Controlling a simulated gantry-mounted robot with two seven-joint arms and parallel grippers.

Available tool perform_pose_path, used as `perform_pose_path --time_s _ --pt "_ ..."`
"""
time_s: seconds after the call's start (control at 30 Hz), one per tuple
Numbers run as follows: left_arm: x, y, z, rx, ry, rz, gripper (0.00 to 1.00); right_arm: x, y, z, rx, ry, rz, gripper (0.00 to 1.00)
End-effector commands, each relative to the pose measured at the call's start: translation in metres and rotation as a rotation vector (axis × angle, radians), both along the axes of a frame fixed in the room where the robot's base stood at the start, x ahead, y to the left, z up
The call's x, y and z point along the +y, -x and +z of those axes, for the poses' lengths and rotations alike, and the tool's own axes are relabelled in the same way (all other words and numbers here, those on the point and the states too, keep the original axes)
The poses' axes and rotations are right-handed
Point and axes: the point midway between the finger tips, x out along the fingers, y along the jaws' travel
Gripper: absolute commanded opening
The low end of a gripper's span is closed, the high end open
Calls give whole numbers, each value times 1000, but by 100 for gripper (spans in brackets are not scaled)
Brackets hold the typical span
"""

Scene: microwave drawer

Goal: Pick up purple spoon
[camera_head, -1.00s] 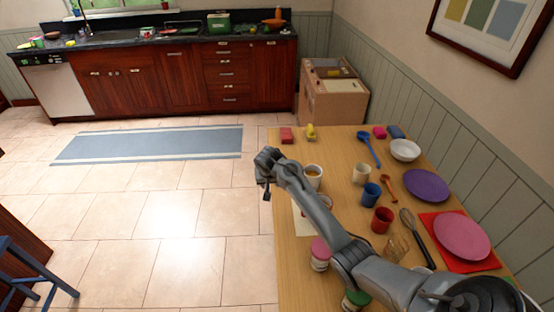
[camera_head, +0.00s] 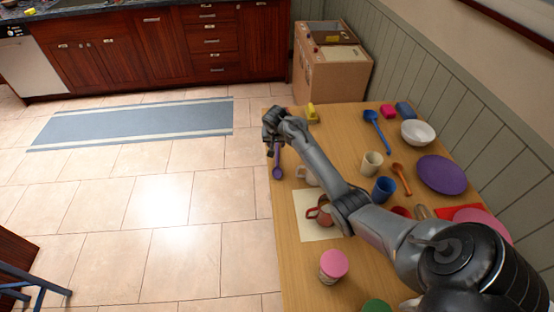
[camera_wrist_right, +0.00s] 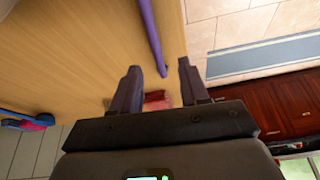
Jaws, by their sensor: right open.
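The purple spoon (camera_head: 277,172) lies at the left edge of the wooden table in the head view, its bowl toward the viewer. The upper part of its handle is hidden by my right gripper (camera_head: 273,148), which is over it. In the right wrist view, the purple handle (camera_wrist_right: 150,32) reaches down to between the tips of the open right gripper (camera_wrist_right: 158,68). The fingers stand on either side of the handle's end and do not visibly grip it. My left gripper is not in view.
A yellow object (camera_head: 312,112) is just right of the gripper, and a red block (camera_wrist_right: 157,101) shows beyond the fingers.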

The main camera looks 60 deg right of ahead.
Motion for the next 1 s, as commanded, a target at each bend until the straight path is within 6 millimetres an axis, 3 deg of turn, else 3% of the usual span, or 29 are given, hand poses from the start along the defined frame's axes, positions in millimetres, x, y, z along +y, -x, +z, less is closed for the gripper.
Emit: perform_pose_path --time_s 0.23,0.53,0.9,1.0 --pt "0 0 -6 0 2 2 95 -5 -1 -14 -1 1 0 45" --pt "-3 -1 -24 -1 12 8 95 -16 -3 -50 0 1 0 45" --pt "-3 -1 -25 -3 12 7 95 -19 -5 -56 -1 1 -1 45" --pt "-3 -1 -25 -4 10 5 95 -19 -5 -56 -1 1 -1 32"
